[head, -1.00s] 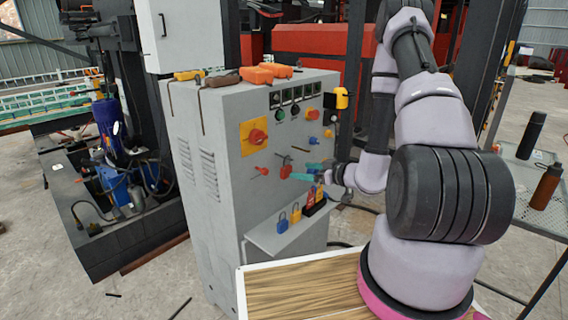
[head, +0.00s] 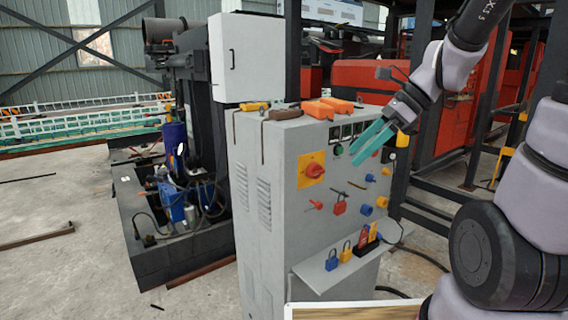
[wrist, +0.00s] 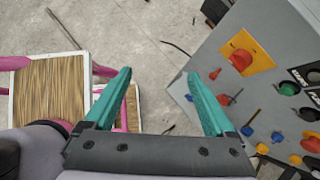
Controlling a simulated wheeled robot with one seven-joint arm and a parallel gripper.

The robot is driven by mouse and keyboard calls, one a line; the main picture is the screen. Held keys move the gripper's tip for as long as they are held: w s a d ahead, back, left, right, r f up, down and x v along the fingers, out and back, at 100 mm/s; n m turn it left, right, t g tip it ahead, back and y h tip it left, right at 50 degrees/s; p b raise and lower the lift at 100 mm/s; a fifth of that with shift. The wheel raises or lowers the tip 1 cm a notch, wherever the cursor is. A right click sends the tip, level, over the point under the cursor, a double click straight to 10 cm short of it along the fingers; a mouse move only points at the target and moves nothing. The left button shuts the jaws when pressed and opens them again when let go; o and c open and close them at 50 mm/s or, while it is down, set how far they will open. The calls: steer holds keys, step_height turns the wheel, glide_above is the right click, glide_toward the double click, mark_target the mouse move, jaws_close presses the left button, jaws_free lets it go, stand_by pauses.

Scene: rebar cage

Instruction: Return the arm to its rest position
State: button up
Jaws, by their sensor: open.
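My gripper (head: 372,143) has teal fingers and is raised in front of the upper front panel of the grey control cabinet (head: 280,205) in the head view. In the wrist view my gripper (wrist: 160,90) has its two fingers spread wide, with nothing between them but the concrete floor. The cabinet panel lies to the right of the fingers there. My arm comes in from the right side of the head view.
The cabinet carries a red rotary switch (head: 314,170) on a yellow plate, knobs and a red padlock (head: 339,205). A shelf (head: 325,275) below holds padlocks (head: 331,260). Orange tools (head: 320,109) lie on top. Open floor (head: 60,225) is at left.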

steer(key=s+d+r+n+t+h, duration=0.4)
steer(key=d+r+n, duration=0.4)
steer(key=n, duration=0.7)
steer(key=shift+s+d+r+n+t+h, duration=0.15)
steer(key=shift+s+r+n+t+h, duration=0.25)
steer(key=shift+r+t+h, duration=0.5)
